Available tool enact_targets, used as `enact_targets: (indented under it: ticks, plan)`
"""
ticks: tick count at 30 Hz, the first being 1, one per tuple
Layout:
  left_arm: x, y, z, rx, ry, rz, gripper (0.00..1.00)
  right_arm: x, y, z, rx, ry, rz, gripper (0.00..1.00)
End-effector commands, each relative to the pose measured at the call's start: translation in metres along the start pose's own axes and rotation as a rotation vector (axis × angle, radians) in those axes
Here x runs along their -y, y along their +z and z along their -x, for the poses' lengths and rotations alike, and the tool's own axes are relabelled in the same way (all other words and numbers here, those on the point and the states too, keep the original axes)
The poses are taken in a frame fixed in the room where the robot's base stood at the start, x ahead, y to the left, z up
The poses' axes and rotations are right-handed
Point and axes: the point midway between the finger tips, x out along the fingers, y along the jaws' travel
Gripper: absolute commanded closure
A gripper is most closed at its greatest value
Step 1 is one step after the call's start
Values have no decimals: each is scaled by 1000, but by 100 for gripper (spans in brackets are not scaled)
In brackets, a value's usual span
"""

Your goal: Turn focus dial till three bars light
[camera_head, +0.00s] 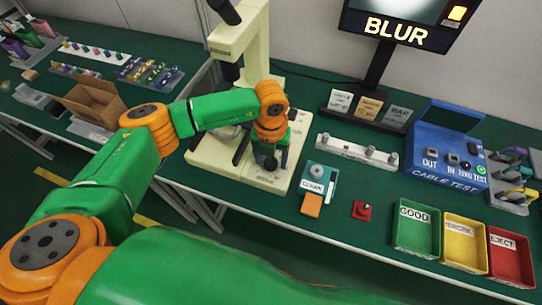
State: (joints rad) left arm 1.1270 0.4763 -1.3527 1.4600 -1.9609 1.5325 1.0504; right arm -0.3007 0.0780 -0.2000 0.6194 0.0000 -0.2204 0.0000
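The cream microscope (262,42) stands at the back of the green bench, with its base plate (215,158) toward me. My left gripper (270,162) points down over the front right of that base. A small dark round part, perhaps the focus dial, shows between and below its fingertips, with a label in front of it too small to read. The gripper hides most of this part, so I cannot tell whether the fingers touch it. The monitor (408,28) reads BLUR, and one orange bar is lit at its right. My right gripper is not in view.
Right of the base are a teal block with an orange pad (318,186), a small red switch (362,210) and a white rail (355,152). Further right are a blue CABLE TEST box (447,160) and green (402,240), yellow (452,256) and red (497,265) bins. An open carton (92,103) stands left.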

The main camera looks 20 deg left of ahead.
Motion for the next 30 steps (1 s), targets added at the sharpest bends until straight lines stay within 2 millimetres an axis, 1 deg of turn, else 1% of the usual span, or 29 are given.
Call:
enact_targets:
  ticks: [1,2,3,5,6,7,14,19,23,30]
  plan:
    - [0,0,0,0,0,0,48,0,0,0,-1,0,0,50]
    - [0,0,0,0,0,0,56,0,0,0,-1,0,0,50]
    - [0,0,0,0,0,0,67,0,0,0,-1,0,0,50]
    - [0,0,0,0,0,-1,83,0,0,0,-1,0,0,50]
    - [0,0,0,0,-1,-1,94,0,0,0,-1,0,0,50]
    - [0,0,0,0,-1,-1,100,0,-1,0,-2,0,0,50]
    - [0,0,0,1,-1,-14,100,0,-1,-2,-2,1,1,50]
    - [0,1,-2,3,0,-75,100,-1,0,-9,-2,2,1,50]
    - [0,1,-3,3,-1,-162,100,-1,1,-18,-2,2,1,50]
    - [0,1,-4,5,-1,-381,100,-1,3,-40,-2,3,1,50]
